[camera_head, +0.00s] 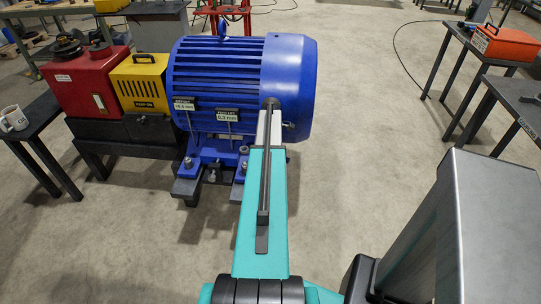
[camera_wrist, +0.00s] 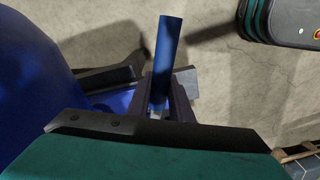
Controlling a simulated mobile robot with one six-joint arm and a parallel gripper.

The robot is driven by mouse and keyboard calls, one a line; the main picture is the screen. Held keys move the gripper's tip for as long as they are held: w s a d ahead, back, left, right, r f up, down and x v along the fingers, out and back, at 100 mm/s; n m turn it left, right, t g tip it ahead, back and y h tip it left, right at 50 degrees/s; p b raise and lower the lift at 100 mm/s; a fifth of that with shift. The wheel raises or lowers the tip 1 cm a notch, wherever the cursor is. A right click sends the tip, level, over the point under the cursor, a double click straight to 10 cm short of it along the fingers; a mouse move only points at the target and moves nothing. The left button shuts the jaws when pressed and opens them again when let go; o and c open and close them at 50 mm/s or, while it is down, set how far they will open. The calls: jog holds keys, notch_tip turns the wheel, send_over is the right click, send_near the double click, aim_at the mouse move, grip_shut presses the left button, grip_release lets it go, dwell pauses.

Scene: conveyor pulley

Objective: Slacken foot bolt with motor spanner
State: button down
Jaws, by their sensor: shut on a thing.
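In the wrist view my gripper (camera_wrist: 165,100) is shut on a blue bar, which looks like the handle of the motor spanner (camera_wrist: 166,45). Its working end is hidden, so I cannot tell whether it is on a bolt. A blue motor surface (camera_wrist: 35,70) fills the left there.
A red unit (camera_head: 90,80) and a yellow box (camera_head: 138,82) stand left of the motor. An orange-red box (camera_head: 503,42) sits on a right-hand table. Floor between is clear.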

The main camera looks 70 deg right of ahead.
jog(key=shift+r, duration=0.6)
dwell(0.3)
